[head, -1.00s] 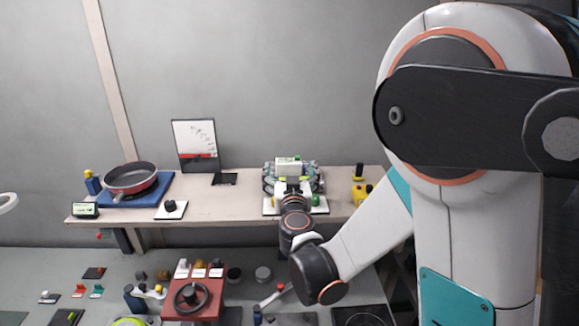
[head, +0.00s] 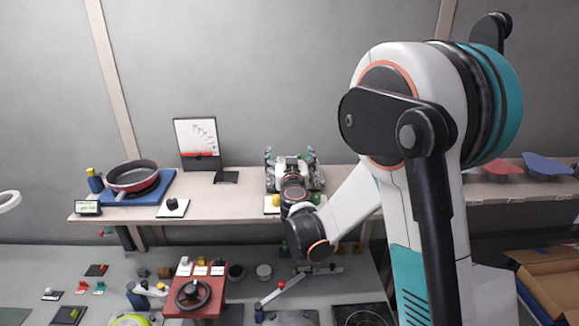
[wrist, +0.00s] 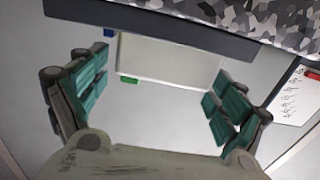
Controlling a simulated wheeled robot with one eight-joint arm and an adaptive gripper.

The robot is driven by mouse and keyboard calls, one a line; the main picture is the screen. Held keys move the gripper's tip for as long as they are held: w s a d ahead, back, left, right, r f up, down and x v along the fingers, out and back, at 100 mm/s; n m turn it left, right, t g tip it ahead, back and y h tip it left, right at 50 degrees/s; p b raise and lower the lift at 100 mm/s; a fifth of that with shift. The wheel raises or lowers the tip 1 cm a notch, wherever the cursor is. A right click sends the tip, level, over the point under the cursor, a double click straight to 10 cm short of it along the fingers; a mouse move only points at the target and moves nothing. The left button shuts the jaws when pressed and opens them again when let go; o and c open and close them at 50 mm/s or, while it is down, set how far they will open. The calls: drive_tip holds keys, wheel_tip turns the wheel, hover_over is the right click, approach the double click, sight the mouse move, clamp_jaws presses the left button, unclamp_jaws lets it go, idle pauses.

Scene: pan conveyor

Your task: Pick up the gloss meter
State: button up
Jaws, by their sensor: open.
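A pale box-shaped device, probably the gloss meter (wrist: 170,60), shows in the wrist view between my fingers, with small green and blue tabs at its left side. My gripper (wrist: 150,95) is open, with a teal-padded finger on each side of the device and visible gaps. In the head view my gripper (head: 291,158) is over the back shelf, its fingers spread and pointing away from me. There my wrist hides most of the device. I cannot tell how deep it sits between the fingers.
On the shelf (head: 232,203) left of my gripper are a framed sheet (head: 196,138), a black-knobbed device (head: 172,207) and a pan (head: 133,175) on a blue base. A lower bench (head: 245,292) holds a red handwheel unit (head: 193,292) and several small items. A cardboard box (head: 550,285) is at right.

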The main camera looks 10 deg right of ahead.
drive_tip(key=c, duration=1.5)
wheel_tip(320, 180, up, 20)
drive_tip(key=p, duration=0.3)
drive_tip(key=f, duration=0.6)
drive_tip(key=w+f+b, duration=0.1)
drive_tip(key=f, duration=1.2)
drive_tip(key=shift+w+d+f+b, duration=0.15)
drive_tip(key=shift+w+f+b, duration=0.15)
drive_tip(key=shift+f+b, duration=0.1)
